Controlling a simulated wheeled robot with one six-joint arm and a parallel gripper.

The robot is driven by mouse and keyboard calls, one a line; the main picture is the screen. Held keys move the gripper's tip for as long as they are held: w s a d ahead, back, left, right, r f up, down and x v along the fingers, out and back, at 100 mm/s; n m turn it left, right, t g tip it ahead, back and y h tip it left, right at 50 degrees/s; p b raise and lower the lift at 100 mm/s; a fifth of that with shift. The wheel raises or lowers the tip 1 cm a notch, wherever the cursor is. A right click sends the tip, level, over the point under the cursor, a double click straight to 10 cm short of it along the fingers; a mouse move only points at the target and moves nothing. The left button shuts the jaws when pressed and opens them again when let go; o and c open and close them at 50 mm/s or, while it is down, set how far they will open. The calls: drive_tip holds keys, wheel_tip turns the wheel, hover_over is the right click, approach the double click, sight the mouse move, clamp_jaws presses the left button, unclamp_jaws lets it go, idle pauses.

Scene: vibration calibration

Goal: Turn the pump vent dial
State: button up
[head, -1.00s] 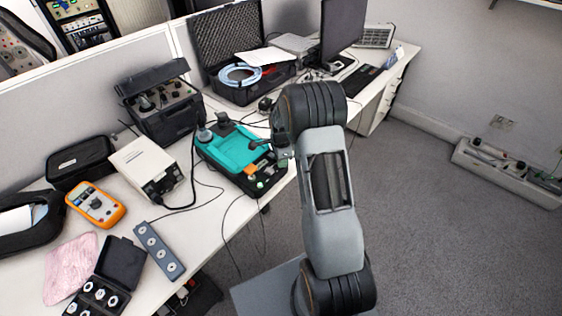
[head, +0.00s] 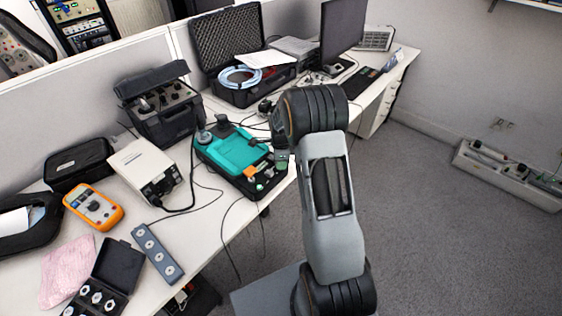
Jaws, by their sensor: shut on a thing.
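The pump appears to be the teal-and-black unit (head: 230,152) near the front edge of the desk. It has a round grey-topped part and a black knob at its back end, and small fittings at its front right. My gripper (head: 281,160) is at the pump's right side, below my arm's dark wrist joint. It is shut on a small part there, which I take to be the vent dial. The fingertips and the dial are mostly hidden by my gripper and wrist.
A white box (head: 146,166) with a black cable stands left of the pump, and an open black instrument case (head: 160,108) behind it. A foam-lined case (head: 233,60) and a monitor (head: 341,40) are farther back. Thin cables hang over the desk's front edge.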

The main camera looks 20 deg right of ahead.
drive_tip(key=o, duration=0.9)
drive_tip(key=shift+r, duration=0.1)
wheel_tip(320, 180, up, 14)
drive_tip(key=shift+f, duration=0.15)
idle(0.4)
drive_tip(key=shift+s+a+r+n+t+p, duration=0.1)
drive_tip(key=shift+s+a+r+n+t, duration=0.5)
drive_tip(key=shift+s+a+r+n, duration=2.05)
drive_tip(key=shift+s+a+f+n+t+p, duration=0.25)
drive_tip(key=shift+s+a+n+t, duration=0.6)
drive_tip(key=shift+s+n, duration=3.9)
drive_tip(key=shift+s+a+r+n+t, duration=0.35)
drive_tip(key=shift+s+a+r+n, duration=1.25)
drive_tip(key=shift+s+n, duration=2.15)
